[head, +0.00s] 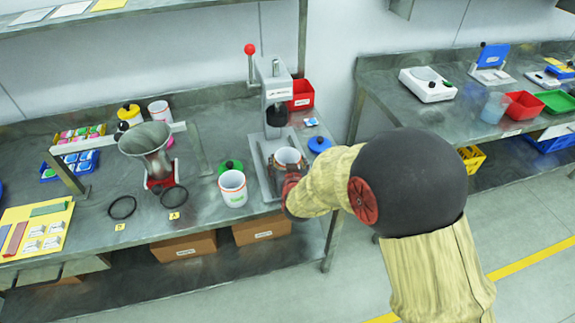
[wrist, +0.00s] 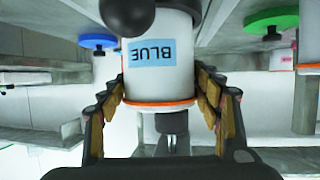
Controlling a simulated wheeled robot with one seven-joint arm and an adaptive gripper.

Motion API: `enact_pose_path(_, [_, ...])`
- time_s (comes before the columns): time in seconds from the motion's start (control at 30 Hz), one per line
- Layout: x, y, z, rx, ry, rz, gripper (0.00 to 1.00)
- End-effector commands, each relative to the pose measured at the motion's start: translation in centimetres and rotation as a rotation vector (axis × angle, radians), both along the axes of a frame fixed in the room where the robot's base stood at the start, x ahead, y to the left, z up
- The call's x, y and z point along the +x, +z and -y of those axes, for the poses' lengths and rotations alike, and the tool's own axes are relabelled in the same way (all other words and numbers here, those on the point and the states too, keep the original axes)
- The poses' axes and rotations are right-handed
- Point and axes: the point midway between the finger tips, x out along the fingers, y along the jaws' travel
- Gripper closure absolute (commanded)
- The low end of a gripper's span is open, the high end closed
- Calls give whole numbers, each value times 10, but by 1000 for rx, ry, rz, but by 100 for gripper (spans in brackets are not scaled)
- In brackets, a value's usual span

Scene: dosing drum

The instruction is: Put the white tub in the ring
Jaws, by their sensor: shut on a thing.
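My gripper (head: 287,180) is shut on a white tub (head: 289,157) with an orange rim, at the base of the grey press. In the wrist view the gripper's fingers (wrist: 160,95) are on both sides of the tub (wrist: 145,84), whose blue label reads BLUE upside down. I cannot tell whether the tub rests on the press base. Two black rings lie flat on the bench, a left ring (head: 122,208) and a right ring (head: 174,196), both empty.
The grey press (head: 274,95) rises behind my gripper. A blue lid (head: 320,143) lies right of it, a green lid (head: 230,166) left. A metal funnel (head: 148,142) in a frame stands behind the rings. The bench's front edge (head: 200,235) is close to the rings.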

Motion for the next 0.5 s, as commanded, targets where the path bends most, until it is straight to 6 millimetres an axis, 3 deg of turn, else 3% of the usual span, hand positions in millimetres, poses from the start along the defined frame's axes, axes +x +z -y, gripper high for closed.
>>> enact_pose_path(0.4, [0, -6, 0, 1, 0, 3, 58])
enact_pose_path(0.43, [0, -5, 0, 1, 0, 2, 35])
enact_pose_path(0.5, [0, -5, 0, 2, 1, 2, 31])
